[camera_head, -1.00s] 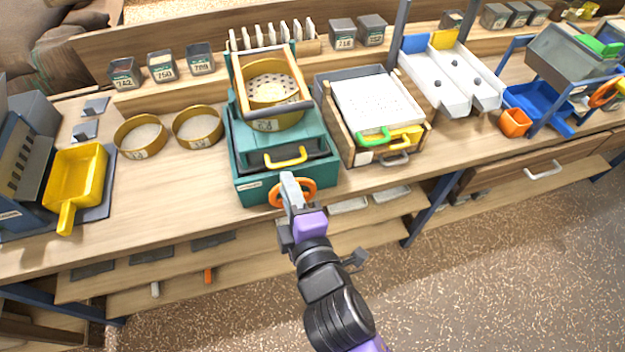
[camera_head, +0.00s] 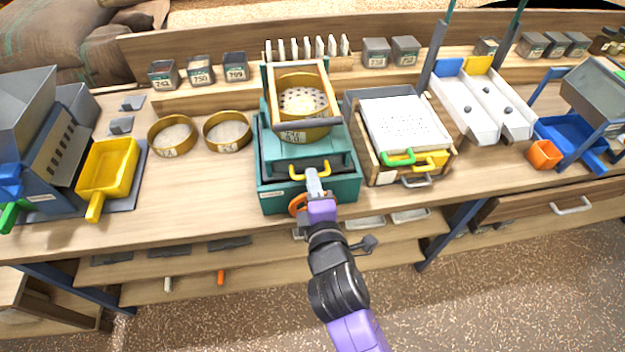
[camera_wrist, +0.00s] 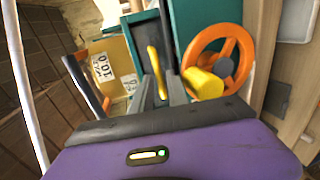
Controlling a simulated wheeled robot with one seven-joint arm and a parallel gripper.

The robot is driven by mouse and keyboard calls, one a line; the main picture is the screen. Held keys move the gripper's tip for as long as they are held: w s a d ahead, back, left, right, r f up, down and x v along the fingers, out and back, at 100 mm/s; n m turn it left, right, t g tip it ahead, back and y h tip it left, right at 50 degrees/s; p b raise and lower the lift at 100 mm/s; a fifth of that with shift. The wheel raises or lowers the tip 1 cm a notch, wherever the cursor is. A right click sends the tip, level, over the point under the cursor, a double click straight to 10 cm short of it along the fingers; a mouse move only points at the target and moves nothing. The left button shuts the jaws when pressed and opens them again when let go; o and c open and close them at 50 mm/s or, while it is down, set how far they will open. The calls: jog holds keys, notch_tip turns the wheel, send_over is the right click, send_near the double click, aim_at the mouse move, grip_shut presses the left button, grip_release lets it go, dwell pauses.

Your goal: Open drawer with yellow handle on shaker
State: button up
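The teal shaker (camera_head: 350,188) stands at the front of the bench with a wooden-framed sieve on top. Its drawer front, with a yellow handle (camera_head: 296,171), faces me and looks closed. In the wrist view the yellow handle (camera_wrist: 156,70) lies between my two grey fingers. My gripper (camera_head: 312,176) is at the handle's right part, and its tips hide some of it. The fingers (camera_wrist: 156,88) look apart, with gaps beside the handle; firm contact is not visible. An orange wheel (camera_wrist: 238,58) with a yellow knob (camera_wrist: 203,83) is close on the right in the wrist view.
Right of the shaker is a wooden box (camera_head: 372,166) with green, yellow and grey handles. Left are two round sieves (camera_head: 228,146) and a yellow scoop (camera_head: 108,168). A shelf (camera_head: 190,280) runs below the bench. Floor in front is free.

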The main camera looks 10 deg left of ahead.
jog(key=shift+w, duration=0.25)
grip_shut()
jog(key=shift+f, duration=0.1)
dwell(1.2)
